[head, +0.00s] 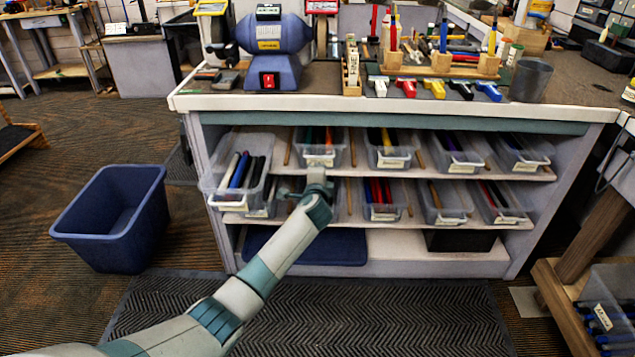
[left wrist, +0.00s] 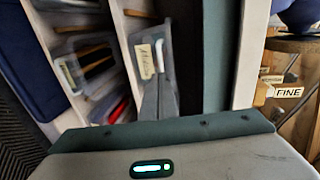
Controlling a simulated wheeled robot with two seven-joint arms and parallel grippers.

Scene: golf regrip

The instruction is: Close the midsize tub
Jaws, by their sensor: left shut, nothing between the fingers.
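Clear plastic tubs holding golf grips stand in two rows on the bench shelves. The frames do not show for certain which one is the midsize tub. The far-left tub (head: 210,187), with white, blue and black grips, juts out past the shelf front. The other tubs sit further in. My left gripper (head: 316,178) is shut and empty in front of the shelves, right of the jutting tub and apart from it. It partly hides a tub behind it. In the left wrist view a labelled tub (left wrist: 147,60) is ahead of my gripper. My right gripper is out of view.
A blue bin (head: 110,215) stands on the floor at the left. The bench top (head: 560,100) overhangs the shelves and carries a grinder (head: 275,40) and tools. A dark mat (head: 400,310) lies in front, clear. A wooden rack (head: 560,300) is at the lower right.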

